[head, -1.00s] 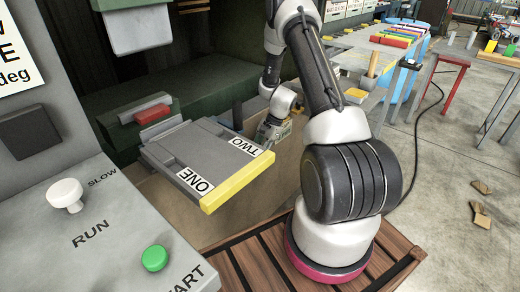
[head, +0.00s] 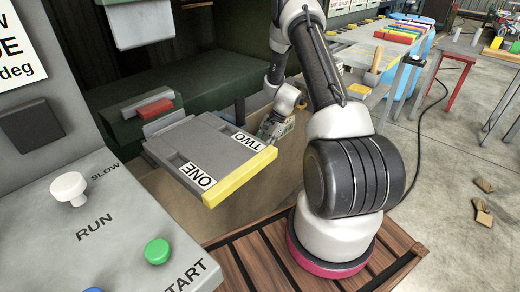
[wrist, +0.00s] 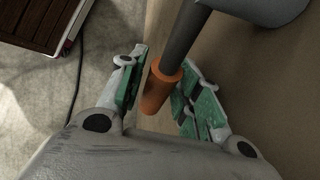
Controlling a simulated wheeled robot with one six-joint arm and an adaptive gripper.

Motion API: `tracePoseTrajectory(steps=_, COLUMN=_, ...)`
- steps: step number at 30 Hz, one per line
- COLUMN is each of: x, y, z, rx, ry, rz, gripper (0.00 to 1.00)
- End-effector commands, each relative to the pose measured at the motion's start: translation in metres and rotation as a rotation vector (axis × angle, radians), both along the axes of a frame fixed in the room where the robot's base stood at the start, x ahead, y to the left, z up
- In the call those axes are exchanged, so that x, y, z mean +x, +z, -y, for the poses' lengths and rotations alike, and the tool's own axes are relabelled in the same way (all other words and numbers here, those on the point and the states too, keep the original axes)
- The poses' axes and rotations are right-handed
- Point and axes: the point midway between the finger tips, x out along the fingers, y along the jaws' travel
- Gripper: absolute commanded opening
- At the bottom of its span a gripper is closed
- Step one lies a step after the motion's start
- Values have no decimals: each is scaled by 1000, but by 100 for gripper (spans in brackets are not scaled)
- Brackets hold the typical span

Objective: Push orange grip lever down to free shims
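The orange grip (wrist: 162,88) sits on the end of a dark grey lever rod (wrist: 185,38) in the wrist view. My gripper (wrist: 163,66) has its two green-padded fingers apart, one on each side of the orange grip. A gap shows between the left finger and the grip; the right finger is close to it, and I cannot tell whether they touch. In the head view my gripper (head: 275,128) is low behind the grey tray, and the orange grip is not visible there. I cannot make out any shims.
A grey tray (head: 195,150) marked ONE and TWO with a yellow front edge (head: 240,178) stands left of my arm. A control panel (head: 110,235) with a white knob (head: 69,188) and green button (head: 157,251) is nearer. A wooden slatted platform (head: 262,262) lies below.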

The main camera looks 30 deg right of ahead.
Motion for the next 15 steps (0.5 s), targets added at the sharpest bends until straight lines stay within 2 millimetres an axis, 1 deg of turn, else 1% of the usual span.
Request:
tracePoseTrajectory(steps=2, x=0, y=2, z=0, rx=0, ry=1, rz=1, gripper=33)
tracePoseTrajectory(steps=5, x=1, y=12, z=0, rx=-2, ry=0, rz=3, gripper=33)
tracePoseTrajectory(steps=15, x=0, y=77, z=0, rx=-1, ry=1, rz=3, gripper=33)
